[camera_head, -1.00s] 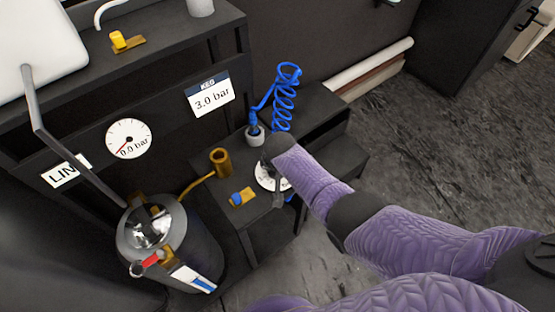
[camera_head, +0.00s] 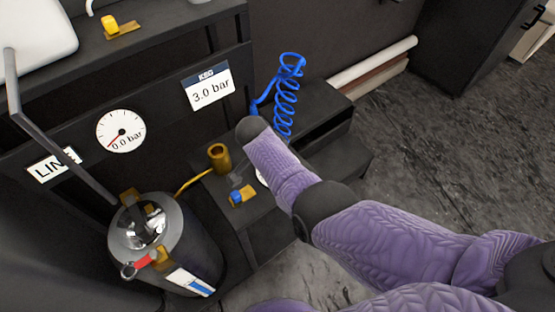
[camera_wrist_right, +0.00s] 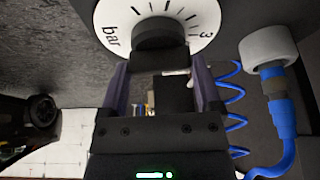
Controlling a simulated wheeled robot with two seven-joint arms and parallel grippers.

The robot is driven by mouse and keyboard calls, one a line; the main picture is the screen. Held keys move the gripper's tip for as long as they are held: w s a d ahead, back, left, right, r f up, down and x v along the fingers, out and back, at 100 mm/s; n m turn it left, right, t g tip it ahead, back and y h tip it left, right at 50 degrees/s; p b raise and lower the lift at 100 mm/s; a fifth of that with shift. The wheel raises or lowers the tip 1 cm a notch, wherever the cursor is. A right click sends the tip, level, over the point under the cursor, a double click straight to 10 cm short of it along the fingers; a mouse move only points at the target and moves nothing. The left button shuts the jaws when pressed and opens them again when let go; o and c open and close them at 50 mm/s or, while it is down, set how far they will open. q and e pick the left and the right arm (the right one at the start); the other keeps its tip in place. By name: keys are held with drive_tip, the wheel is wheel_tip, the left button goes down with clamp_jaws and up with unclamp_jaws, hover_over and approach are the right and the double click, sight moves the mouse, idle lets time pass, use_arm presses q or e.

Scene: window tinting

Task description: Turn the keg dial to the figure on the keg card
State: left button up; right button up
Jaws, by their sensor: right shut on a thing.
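The keg card (camera_head: 208,88) on the rail reads "KEG 3.0 bar". The round gauge (camera_head: 120,131) left of it reads 0.0 bar. My right gripper (camera_wrist_right: 160,62) is shut on the knob, one finger on each side. In the head view my right arm covers nearly all of the dial; only a white sliver shows. My left gripper is not in view.
A steel keg (camera_head: 178,243) with a red-handled fitting stands at lower left. A brass cup (camera_head: 219,157) and a blue-and-brass valve (camera_head: 241,196) sit beside the dial. A blue coiled hose (camera_head: 287,95) rises behind my arm. Open floor lies to the right.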

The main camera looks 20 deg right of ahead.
drive_tip(key=shift+m+g+b, duration=0.3)
drive_tip(key=shift+m+b, duration=0.05)
drive_tip(key=shift+m, duration=0.35)
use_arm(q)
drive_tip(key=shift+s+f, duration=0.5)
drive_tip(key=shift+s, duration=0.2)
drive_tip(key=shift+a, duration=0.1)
